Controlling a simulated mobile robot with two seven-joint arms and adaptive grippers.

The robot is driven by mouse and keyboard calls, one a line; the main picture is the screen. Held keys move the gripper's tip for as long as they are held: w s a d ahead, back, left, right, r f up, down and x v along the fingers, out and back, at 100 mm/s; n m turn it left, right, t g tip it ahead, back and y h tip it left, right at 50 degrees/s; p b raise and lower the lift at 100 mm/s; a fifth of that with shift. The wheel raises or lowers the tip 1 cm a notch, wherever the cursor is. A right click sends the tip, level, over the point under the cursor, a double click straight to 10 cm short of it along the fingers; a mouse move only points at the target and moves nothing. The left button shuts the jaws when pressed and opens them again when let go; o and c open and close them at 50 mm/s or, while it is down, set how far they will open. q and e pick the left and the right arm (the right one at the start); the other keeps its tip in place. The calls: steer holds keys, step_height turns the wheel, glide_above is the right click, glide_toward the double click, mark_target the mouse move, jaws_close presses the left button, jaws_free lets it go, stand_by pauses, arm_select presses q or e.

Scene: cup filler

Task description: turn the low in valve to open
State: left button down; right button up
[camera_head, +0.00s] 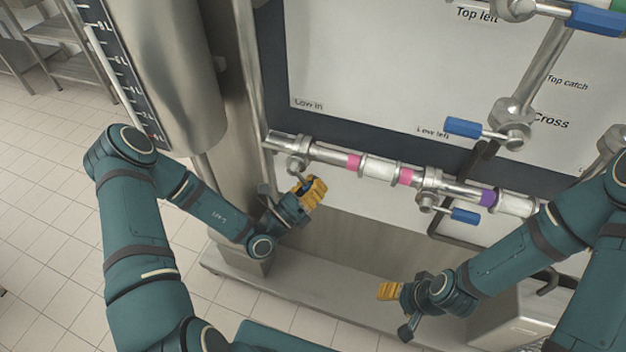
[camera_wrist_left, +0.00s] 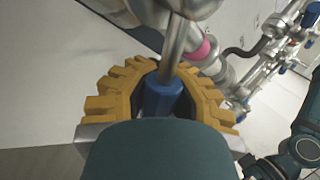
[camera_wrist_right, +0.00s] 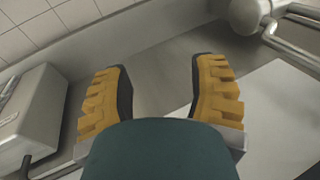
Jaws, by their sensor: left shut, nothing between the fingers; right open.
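The low in valve (camera_head: 298,165) sits at the left end of the horizontal steel pipe, below the "Low in" label (camera_head: 308,105). Its blue handle (camera_wrist_left: 162,97) and metal stem (camera_wrist_left: 178,45) show in the left wrist view. My left gripper (camera_head: 313,192) is at this valve, with its yellow fingers curved in on both sides of the blue handle. It is shut, and I cannot tell whether the fingers touch the handle. In the head view the gripper hides the handle. My right gripper (camera_head: 388,291) is open and empty, low in front of the machine.
The pipe carries pink bands (camera_head: 354,162) and a purple band (camera_head: 488,197). Other blue handles stand at the low left (camera_head: 463,127), on the lower pipe (camera_head: 465,215) and top right (camera_head: 598,19). A steel cylinder (camera_head: 175,75) stands left. A steel ledge (camera_head: 330,275) runs below.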

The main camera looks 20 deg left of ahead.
mark_target(334, 161)
arm_select(q)
steer(key=r+n+t+y+p, duration=0.1)
steer(key=n+y, duration=0.1)
steer(key=n, duration=0.2)
steer(key=d+r+n+t+y+p, duration=0.1)
steer(key=r+n+t+y+p, duration=0.1)
steer(key=n, duration=0.1)
steer(key=d+r+n+t+y+p, duration=0.1)
steer(key=n+t+p, duration=0.1)
steer(key=n, duration=0.2)
steer(key=shift+s+d+r+n+y, duration=0.15)
steer(key=shift+d+n+y, duration=0.15)
steer(key=shift+y, duration=0.1)
steer(key=shift+r+n+t+y+p, duration=0.25)
steer(key=shift+n+y+p, duration=0.1)
steer(key=shift+n+y, duration=0.35)
steer(key=shift+r+n+t+y+p, duration=0.15)
steer(key=shift+r+n+y+p, duration=0.25)
steer(key=shift+n, duration=0.5)
arm_select(e)
step_height(334, 161, up, 7)
steer(key=w, duration=0.2)
steer(key=shift+d+t, duration=0.25)
steer(key=shift+t, duration=0.05)
arm_select(q)
steer(key=shift+f, duration=0.1)
